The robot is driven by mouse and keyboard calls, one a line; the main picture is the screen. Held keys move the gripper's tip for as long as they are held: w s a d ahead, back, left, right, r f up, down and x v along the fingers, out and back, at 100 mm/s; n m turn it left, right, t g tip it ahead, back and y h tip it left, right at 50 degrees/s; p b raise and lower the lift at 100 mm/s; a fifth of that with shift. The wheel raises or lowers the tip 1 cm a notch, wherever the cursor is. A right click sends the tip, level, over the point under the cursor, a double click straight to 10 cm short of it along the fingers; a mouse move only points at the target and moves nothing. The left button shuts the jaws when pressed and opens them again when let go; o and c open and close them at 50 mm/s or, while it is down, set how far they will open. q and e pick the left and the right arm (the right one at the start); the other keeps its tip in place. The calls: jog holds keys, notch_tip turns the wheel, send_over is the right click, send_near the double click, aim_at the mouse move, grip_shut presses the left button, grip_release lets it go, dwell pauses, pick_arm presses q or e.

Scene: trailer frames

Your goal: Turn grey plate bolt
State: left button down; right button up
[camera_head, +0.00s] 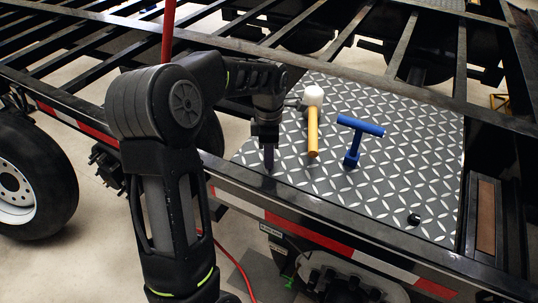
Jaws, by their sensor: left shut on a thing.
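The grey plate (380,190) with a raised diamond pattern lies level on the trailer frame. My left gripper (268,165) points down at the plate's near left corner, its dark fingertips low against the plate. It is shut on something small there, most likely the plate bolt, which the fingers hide. A dark round bolt-like piece (414,219) shows at the plate's near right corner, away from my gripper. My right gripper is not in view.
A mallet with a white head and yellow handle (312,130) and a blue T-shaped tool (360,133) rest on the plate, right of my left gripper. Black frame beams (400,45) run behind. A tyre (35,175) stands at left. The plate's right half is mostly clear.

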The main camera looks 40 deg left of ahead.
pick_arm(q)
jog(key=shift+m, duration=0.4)
jog(key=m, duration=1.8)
jog(key=shift+m, duration=0.3)
jog(key=m, duration=0.6)
dwell(0.3)
jog(key=c, duration=1.3)
grip_release()
